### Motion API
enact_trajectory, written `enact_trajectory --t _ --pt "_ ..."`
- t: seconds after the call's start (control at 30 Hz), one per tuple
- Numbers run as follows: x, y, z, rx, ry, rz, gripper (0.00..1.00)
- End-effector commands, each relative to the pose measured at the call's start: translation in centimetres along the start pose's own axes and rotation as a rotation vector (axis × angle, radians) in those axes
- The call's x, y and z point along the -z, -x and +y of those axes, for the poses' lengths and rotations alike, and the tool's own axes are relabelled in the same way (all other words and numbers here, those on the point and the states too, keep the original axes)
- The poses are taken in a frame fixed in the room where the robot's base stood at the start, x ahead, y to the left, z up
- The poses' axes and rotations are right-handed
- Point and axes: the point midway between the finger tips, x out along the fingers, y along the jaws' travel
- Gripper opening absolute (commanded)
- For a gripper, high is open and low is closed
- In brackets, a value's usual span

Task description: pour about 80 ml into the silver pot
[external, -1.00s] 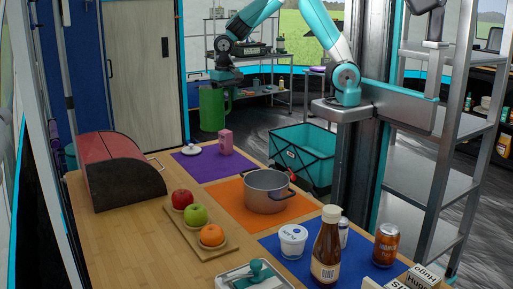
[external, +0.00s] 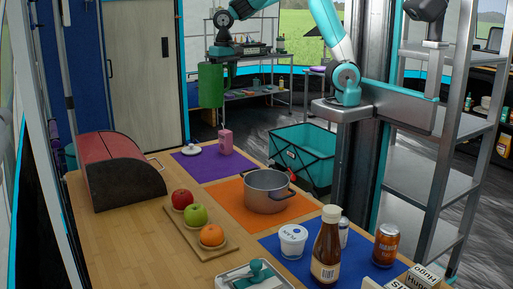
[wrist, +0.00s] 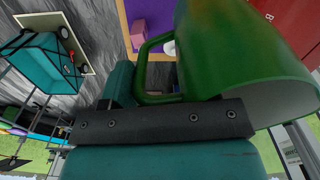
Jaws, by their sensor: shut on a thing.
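The silver pot (external: 266,192) stands on the orange mat on the wooden table, with a dark handle on each side. My gripper (external: 213,60) is shut on the green jug (external: 211,86). It holds the jug in the air, to the left of and beyond the pot in the external view, well apart from it. In the wrist view the large green jug (wrist: 235,50) fills the upper right, its handle by my gripper (wrist: 155,120). The jug's contents cannot be made out.
A pink carton (external: 225,141) and a white lid (external: 191,150) are on the purple mat. A fruit board (external: 225,246), a red bread box (external: 122,170) and a ketchup bottle (external: 326,250) stand around the pot. A teal crate (external: 312,155) is beyond the table.

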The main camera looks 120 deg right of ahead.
Motion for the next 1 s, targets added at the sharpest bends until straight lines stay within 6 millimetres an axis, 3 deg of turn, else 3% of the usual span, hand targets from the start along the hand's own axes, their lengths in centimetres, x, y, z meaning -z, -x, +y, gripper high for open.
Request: enact_trajectory --t 0.27,0.47,1.0 --pt "-0.8 0.1 -1.6 0.001 0.234 -0.001 0.09" --pt "-1.8 0.3 -3.6 0.002 0.526 -0.002 0.09" --pt "-7.3 0.7 -11.2 0.01 1.729 0.003 0.09"
